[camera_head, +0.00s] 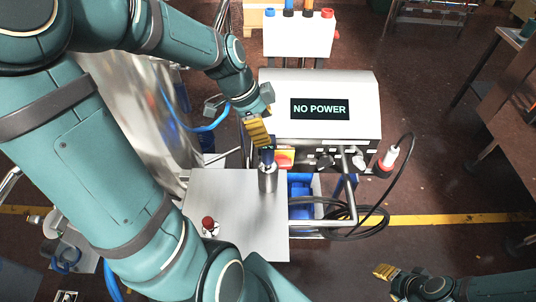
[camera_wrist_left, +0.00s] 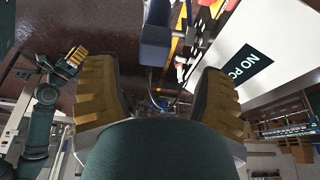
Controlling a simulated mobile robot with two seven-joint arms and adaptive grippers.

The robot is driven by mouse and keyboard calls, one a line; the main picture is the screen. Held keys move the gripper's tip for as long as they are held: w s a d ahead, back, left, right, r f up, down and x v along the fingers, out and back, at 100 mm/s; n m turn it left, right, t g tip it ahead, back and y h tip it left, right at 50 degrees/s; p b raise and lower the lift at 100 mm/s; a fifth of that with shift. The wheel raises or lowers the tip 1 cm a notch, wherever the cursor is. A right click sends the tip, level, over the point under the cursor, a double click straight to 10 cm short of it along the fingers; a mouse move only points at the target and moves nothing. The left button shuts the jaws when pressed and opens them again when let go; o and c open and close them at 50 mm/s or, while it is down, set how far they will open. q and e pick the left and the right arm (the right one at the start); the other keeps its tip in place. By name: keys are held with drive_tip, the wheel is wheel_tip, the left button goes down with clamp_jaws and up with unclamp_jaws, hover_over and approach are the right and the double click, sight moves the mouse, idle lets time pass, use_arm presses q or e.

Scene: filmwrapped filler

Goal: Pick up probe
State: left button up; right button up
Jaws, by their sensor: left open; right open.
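The probe (camera_head: 267,157) appears to be the dark blue piece standing upright in a metal cylinder (camera_head: 268,180) on a grey metal table (camera_head: 240,235). My left gripper (camera_head: 258,132) is just above it. In the left wrist view, the yellow fingers of my left gripper (camera_wrist_left: 158,95) are spread apart, with a dark blue piece (camera_wrist_left: 156,40), likely the probe, showing beyond the gap between them. Nothing is gripped; any contact cannot be told. My right gripper (camera_head: 385,271) is low at the right, away from the table, and also shows in the left wrist view (camera_wrist_left: 72,62).
A white machine (camera_head: 320,105) reading "NO POWER" stands behind the table, with an orange-red switch (camera_head: 285,158) on its front. A red-topped item (camera_head: 208,223) stands on the table. A white-and-red plug (camera_head: 386,160) with black cable hangs at right. Open floor lies right.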

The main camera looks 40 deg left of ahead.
use_arm(q)
hover_over(268, 163)
drive_tip(key=w, duration=0.2)
drive_tip(key=shift+s+a+f, duration=0.1)
drive_tip(key=shift+a+f, duration=0.05)
drive_tip(key=shift+f, duration=1.25)
drive_tip(key=shift+s+a+f, duration=0.1)
drive_tip(key=shift+a+f, duration=0.05)
drive_tip(key=shift+f, duration=1.25)
clamp_jaws()
